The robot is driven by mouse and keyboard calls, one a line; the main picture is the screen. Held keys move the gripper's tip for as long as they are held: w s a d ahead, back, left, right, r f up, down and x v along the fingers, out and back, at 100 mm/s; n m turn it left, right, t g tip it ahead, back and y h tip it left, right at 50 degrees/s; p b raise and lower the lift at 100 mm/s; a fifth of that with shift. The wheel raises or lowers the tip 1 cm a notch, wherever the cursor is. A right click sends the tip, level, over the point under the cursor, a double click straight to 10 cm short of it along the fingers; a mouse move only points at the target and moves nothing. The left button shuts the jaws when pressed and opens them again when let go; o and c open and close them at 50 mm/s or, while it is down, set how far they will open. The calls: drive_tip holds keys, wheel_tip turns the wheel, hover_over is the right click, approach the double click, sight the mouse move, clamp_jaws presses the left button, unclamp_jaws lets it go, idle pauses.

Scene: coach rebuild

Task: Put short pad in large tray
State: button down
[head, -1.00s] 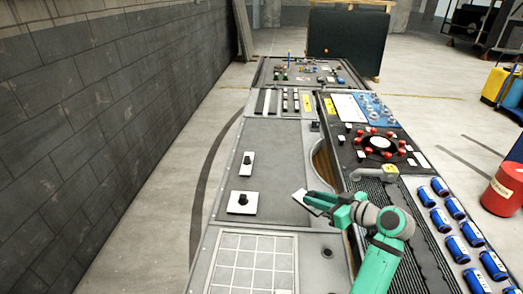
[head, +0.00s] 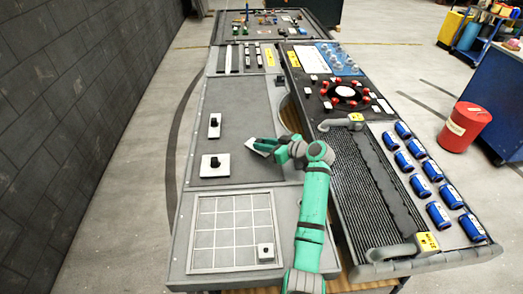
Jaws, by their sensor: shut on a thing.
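My gripper (head: 268,146) is shut on a flat white pad (head: 259,150). It holds the pad over the grey panel, right of the other pads; the fingers hide part of it, so I cannot tell its full length. A pale tray with a grid of squares (head: 207,262) lies at the near end of the panel. A small square white pad with a black knob (head: 266,252) sits in its near right corner. A white pad with a black knob (head: 215,166) and a narrower one (head: 214,126) lie on the panel to the left.
A ring of red-topped parts (head: 346,92) lies beyond. Most grid squares are bare. A wall runs along the left.

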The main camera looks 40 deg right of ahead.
drive_tip(key=shift+w+d+f, duration=0.1)
drive_tip(key=shift+w+f, duration=0.45)
drive_tip(key=shift+f, duration=1.65)
drive_tip(key=shift+f, duration=0.1)
drive_tip(key=c, duration=1.5)
unclamp_jaws()
drive_tip(key=shift+c, duration=0.2)
drive_tip(key=v, duration=1.2)
drive_tip(key=shift+d, duration=0.1)
